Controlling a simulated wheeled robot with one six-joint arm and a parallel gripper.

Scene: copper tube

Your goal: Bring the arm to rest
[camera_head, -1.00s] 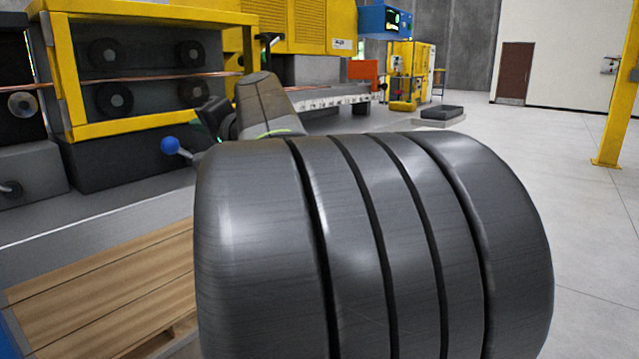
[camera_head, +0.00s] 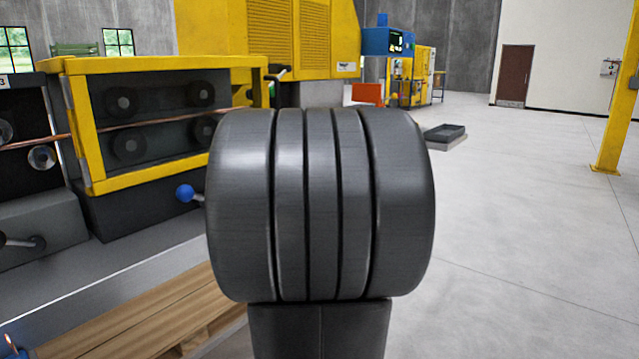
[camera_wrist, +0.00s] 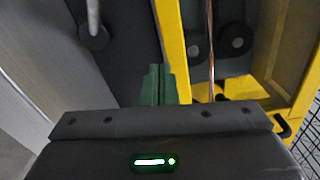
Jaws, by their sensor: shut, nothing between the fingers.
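My gripper (camera_wrist: 158,70) shows in the wrist view, with its dark body and green status light at the bottom. Its green fingers are together, with nothing between them. In the head view, my arm's large dark ribbed joint (camera_head: 322,205) stands upright in the middle and hides the rest of the arm, so the gripper is not seen there. A thin copper tube (camera_head: 25,143) runs through the yellow-framed roller machine at the left. It also shows in the wrist view (camera_wrist: 210,45), beyond the fingers and to their right.
The yellow-framed roller machine (camera_head: 85,130) with dark rollers and a blue-knobbed lever (camera_head: 185,193) stands close at the left. A wooden pallet (camera_head: 110,325) lies at the lower left. A yellow post (camera_head: 617,110) stands at the right. The grey floor at the right is open.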

